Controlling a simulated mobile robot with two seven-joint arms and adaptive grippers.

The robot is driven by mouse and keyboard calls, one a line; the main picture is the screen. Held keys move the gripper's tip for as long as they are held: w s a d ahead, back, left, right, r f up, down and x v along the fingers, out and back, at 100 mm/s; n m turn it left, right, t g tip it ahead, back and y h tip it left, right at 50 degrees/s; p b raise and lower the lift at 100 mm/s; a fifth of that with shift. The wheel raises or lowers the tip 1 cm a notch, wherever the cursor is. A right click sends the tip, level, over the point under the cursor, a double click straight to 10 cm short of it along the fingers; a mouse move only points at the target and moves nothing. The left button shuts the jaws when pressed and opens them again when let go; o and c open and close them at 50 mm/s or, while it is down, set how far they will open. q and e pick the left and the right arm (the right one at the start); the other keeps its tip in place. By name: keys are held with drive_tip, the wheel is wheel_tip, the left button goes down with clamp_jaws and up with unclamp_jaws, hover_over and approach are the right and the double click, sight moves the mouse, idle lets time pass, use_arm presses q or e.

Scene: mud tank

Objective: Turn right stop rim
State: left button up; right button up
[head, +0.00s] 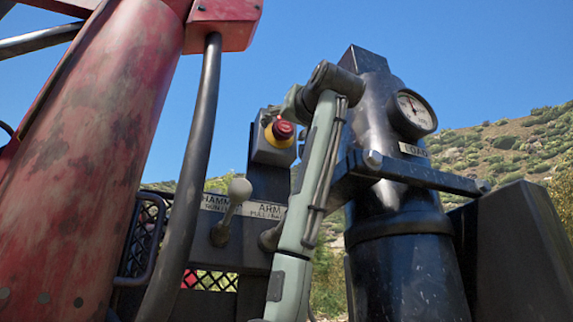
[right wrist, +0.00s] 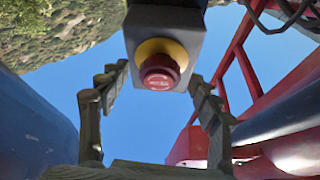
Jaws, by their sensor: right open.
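The red stop button (head: 283,130) with its yellow collar sits on a grey box (head: 270,150) at the top of a dark control post. In the right wrist view the button's red rim (right wrist: 160,72) faces me, upper middle, with the yellow collar behind it. My right gripper (head: 294,104) is just beside the button, at the upper right of it in the head view, partly hidden by my own arm. In the wrist view its fingers (right wrist: 158,80) are spread on both sides of the button, with sky between, and seem not to touch it. My left gripper is out of view.
A lever with a grey knob (head: 239,190) stands below the button, near the labels (head: 266,211). A pressure gauge (head: 412,113) is on a black cylinder (head: 405,260) at right. A large red column (head: 85,150) and black hose (head: 190,180) stand at left.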

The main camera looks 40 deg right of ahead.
drive_tip(key=shift+w, duration=0.2)
drive_tip(key=c, duration=1.2)
drive_tip(key=shift+o, duration=0.2)
